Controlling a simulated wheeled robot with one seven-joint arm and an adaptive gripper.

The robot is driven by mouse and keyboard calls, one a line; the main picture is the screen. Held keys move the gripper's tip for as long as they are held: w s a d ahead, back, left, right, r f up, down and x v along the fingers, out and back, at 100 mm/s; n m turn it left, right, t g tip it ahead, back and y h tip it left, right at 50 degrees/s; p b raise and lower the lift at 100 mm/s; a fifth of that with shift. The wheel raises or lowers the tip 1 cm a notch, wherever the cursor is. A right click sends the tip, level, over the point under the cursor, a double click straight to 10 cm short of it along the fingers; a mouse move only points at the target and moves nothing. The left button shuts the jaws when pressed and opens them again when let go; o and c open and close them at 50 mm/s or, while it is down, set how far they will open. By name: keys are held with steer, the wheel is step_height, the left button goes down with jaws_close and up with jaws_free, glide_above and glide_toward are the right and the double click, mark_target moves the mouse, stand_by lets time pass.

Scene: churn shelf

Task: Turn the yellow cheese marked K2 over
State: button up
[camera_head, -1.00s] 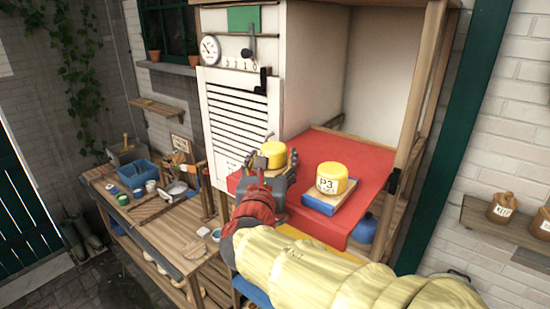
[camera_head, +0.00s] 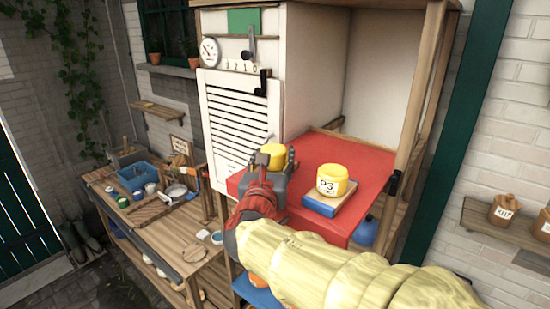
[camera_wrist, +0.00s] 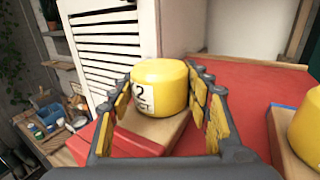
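The yellow cheese (camera_head: 273,156) stands upright on a wooden board (camera_wrist: 170,128) on the red shelf top. In the wrist view the cheese (camera_wrist: 160,80) shows a white label with a "2"; the letter before it is hidden. My gripper (camera_wrist: 160,100) is open, with its yellow-padded fingers on the left and right of the cheese. The right finger is close to the cheese's side; I cannot tell if it touches. In the head view my gripper (camera_head: 270,172) hides the lower part of the cheese and its board.
Another yellow cheese marked P3 (camera_head: 332,180) sits on a blue-edged board (camera_head: 322,205) to the right. A white louvred panel (camera_head: 236,120) stands close behind on the left. A wooden post (camera_head: 410,130) bounds the right. The red top (camera_head: 345,150) is bare behind the cheeses.

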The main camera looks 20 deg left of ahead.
mark_target(274, 148)
steer(key=c, duration=0.9)
steer(key=shift+r+p, duration=0.75)
steer(key=shift+r, duration=0.55)
steer(key=shift+r+p, duration=0.65)
steer(key=shift+r, duration=0.8)
